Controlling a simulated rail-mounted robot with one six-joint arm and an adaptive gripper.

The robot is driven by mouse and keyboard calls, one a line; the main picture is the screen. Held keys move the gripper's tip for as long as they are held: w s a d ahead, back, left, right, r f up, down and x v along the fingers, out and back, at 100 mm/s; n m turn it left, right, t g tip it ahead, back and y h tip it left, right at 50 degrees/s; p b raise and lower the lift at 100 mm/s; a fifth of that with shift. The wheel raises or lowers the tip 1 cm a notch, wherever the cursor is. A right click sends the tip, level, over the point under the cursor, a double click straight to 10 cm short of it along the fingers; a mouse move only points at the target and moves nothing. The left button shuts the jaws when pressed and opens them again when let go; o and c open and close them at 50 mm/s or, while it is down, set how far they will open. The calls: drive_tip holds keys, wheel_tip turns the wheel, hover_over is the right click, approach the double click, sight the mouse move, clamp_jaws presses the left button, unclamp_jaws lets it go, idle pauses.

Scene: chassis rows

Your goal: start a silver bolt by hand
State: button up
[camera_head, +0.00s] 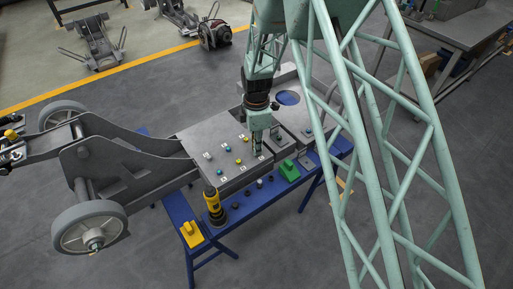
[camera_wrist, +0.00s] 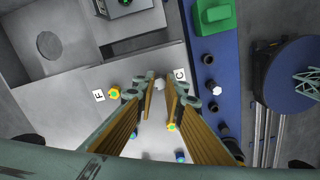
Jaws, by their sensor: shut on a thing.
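My gripper (camera_head: 258,152) reaches down over the grey chassis plate (camera_head: 195,140), near its right edge. In the wrist view its two tan-padded fingers (camera_wrist: 160,82) are closed in on a small silver bolt (camera_wrist: 159,86), between the labels F (camera_wrist: 98,95) and C (camera_wrist: 180,74). The bolt's lower end is hidden, so its seating cannot be told. Blue bolts (camera_wrist: 180,156) sit farther along the plate. In the head view the silver bolt is hidden by my gripper.
A blue bench (camera_head: 245,208) runs along the front, holding a yellow-black tool (camera_head: 213,203), a green block (camera_head: 289,171), a yellow block (camera_head: 191,234) and several dark sockets (camera_wrist: 208,58). A raised chassis wall (camera_wrist: 140,51) stands close to the fingers.

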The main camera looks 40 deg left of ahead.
drive_tip(key=shift+m, duration=1.9)
drive_tip(key=shift+m, duration=0.3)
drive_tip(key=shift+m+b, duration=0.35)
drive_tip(key=shift+m, duration=1.85)
drive_tip(key=shift+m, duration=2.6)
